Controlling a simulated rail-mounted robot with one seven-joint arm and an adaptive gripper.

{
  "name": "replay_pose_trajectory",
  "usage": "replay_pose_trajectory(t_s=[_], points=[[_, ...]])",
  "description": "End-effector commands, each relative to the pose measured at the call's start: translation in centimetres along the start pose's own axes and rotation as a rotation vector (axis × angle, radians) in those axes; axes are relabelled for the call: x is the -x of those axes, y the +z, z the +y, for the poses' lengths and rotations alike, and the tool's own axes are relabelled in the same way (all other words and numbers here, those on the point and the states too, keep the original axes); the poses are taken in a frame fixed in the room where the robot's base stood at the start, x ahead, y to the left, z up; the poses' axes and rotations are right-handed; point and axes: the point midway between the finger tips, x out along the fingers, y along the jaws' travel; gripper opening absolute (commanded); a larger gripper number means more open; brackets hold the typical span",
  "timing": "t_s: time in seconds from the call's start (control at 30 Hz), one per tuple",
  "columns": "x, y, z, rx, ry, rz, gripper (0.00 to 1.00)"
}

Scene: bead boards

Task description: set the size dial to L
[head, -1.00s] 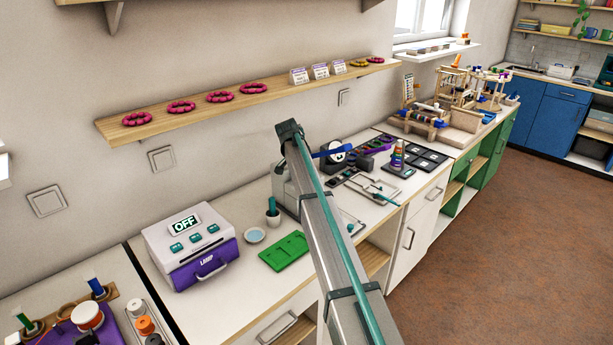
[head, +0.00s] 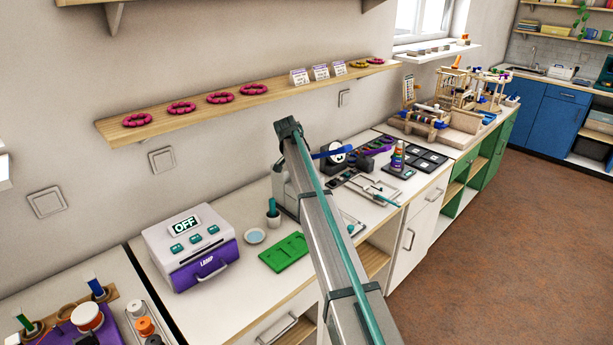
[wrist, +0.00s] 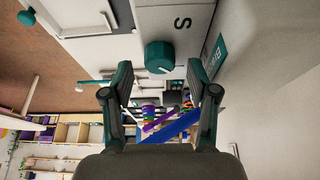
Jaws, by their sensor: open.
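The size dial (wrist: 159,57) is a short teal knob with a pale pointer line, on the front of a light grey housing (wrist: 160,20). A dark letter S (wrist: 183,23) is printed on the housing, up and to the right of the knob. No L shows. My gripper (wrist: 159,74) is open, its two dark teal fingers standing apart on either side of the knob, with a gap to each. Nothing is held. In the head view my arm crosses the counter and hides the dial and gripper.
A teal label (wrist: 215,58) is on the housing's right side. In the head view, a lamp box (head: 190,245) reading OFF, a green board (head: 285,252) and a small bowl (head: 255,236) stand on the counter left of my arm. A wall shelf (head: 250,100) runs above.

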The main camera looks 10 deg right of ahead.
Motion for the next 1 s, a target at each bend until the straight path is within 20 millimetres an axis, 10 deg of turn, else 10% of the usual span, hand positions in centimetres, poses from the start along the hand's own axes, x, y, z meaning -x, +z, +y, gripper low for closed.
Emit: replay_pose_trajectory(t_s=[0.5,1.0], points=[[9.1,0.0,0.0,0.000,-0.001,0.001,0.59],[10.5,0.0,0.0,0.000,0.000,0.000,0.59]])
